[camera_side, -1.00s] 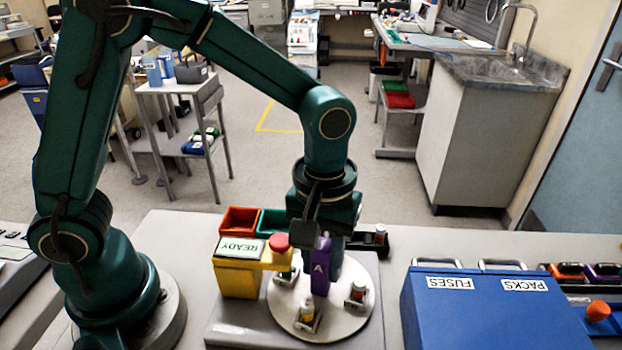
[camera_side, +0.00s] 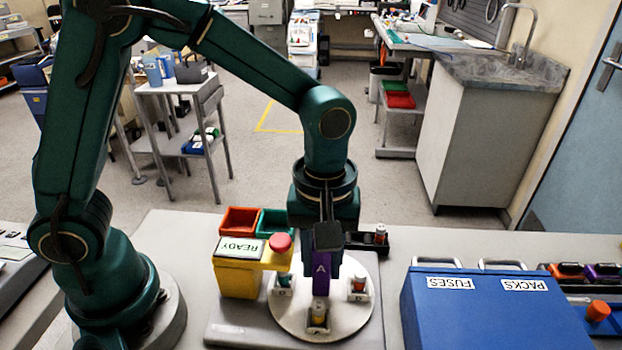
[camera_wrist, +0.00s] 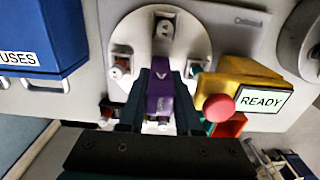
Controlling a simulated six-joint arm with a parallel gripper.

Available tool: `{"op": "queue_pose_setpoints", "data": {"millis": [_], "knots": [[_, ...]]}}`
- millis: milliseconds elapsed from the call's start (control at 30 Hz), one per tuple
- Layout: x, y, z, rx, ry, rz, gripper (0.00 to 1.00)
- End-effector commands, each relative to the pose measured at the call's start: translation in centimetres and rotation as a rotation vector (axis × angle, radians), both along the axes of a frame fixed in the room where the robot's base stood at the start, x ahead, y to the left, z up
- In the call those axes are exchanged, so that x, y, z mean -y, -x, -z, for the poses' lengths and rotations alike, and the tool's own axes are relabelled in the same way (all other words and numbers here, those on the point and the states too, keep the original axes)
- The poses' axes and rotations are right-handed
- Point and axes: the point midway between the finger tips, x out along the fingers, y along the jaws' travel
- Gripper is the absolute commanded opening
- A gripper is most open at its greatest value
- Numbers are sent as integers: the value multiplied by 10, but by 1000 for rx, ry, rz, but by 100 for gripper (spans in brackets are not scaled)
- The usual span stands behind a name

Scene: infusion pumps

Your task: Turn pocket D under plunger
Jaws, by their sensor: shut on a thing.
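A round pale turntable (camera_side: 290,322) carries several small pockets with vials. A purple block (camera_side: 321,270) marked A stands on it; it also shows in the wrist view (camera_wrist: 160,98). My gripper (camera_side: 325,246) is shut on this block, its fingers on both sides in the wrist view (camera_wrist: 161,82). I cannot read a D on any pocket.
The yellow station (camera_side: 237,281) bears a READY sign (camera_side: 241,249). Red (camera_side: 239,220) and green (camera_side: 272,222) bins stand behind it. A black holder (camera_side: 366,242) with a vial is behind the turntable. A blue case (camera_side: 480,310) stands to the right.

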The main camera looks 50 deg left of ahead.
Motion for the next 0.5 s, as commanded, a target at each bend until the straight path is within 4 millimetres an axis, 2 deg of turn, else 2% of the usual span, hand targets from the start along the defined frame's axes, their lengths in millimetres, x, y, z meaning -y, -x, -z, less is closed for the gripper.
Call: {"op": "queue_pose_setpoints", "data": {"millis": [300,333,367,400,500], "knots": [[-1,-3,0,9,-2,1,0],[-1,-2,0,9,-2,1,44],[-1,-2,0,9,-2,1,55],[-1,-2,0,8,-2,1,62],[-1,-2,0,6,-1,1,62]]}}
